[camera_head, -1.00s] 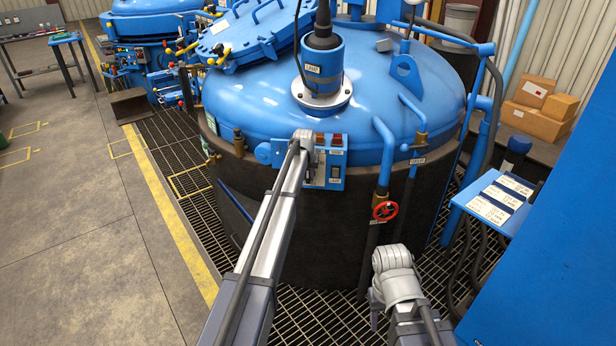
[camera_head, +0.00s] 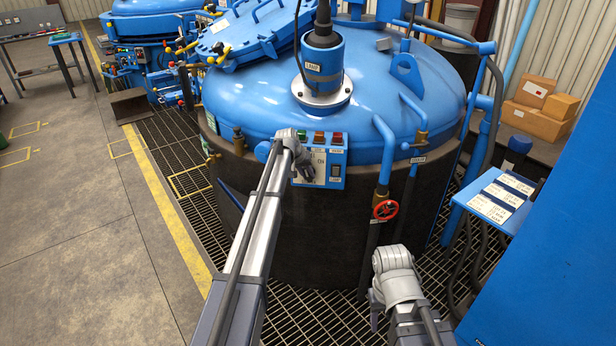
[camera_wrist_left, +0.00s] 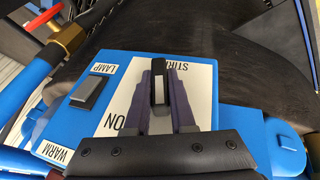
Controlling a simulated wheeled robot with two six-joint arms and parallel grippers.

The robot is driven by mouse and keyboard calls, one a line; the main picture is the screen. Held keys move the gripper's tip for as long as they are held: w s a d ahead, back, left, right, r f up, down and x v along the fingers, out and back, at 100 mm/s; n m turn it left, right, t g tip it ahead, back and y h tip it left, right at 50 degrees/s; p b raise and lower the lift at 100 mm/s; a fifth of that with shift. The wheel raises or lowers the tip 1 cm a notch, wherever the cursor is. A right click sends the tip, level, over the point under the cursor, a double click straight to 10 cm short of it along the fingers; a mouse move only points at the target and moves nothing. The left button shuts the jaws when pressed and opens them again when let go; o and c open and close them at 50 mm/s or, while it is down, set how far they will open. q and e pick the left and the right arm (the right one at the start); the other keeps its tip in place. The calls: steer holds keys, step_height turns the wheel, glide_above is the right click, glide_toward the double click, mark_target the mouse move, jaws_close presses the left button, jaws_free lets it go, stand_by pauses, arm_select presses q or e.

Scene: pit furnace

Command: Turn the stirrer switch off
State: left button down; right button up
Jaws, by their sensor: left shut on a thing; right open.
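The blue control panel (camera_head: 336,183) is on the front of the near furnace. In the left wrist view the panel (camera_wrist_left: 204,80) shows upside down, with the stirrer switch (camera_wrist_left: 159,86), a dark lever with a pale face, beside a partly hidden "STIR" label and the word "ON". My left gripper (camera_wrist_left: 159,80) is shut on this switch, one finger on each side. In the head view my left gripper (camera_head: 305,170) is at the panel's left part and hides the switch. My right arm shows at the lower right, but its gripper fingers are not seen.
The lamp switch (camera_wrist_left: 88,93) sits beside the stirrer switch. Indicator lights (camera_head: 319,137) line the panel's top. Right of it are blue pipes and a red valve wheel (camera_head: 385,210). A side table (camera_head: 490,206) with labels stands at the right. Grating floor (camera_head: 310,310) lies below.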

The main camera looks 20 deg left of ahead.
arm_select(q)
steer(key=h+b, duration=0.3)
steer(key=shift+s+a+f+n+t+h, duration=0.1)
steer(key=shift+a+f+n+t+h, duration=0.05)
steer(key=shift+f+n+t+h, duration=0.2)
steer(key=shift+r+n+t+h+b, duration=0.2)
steer(key=shift+n+t+h+b, duration=0.05)
steer(key=shift+h+b, duration=0.7)
steer(key=c, duration=0.8)
jaws_free()
steer(key=shift+r, duration=0.1)
steer(key=shift+o, duration=0.2)
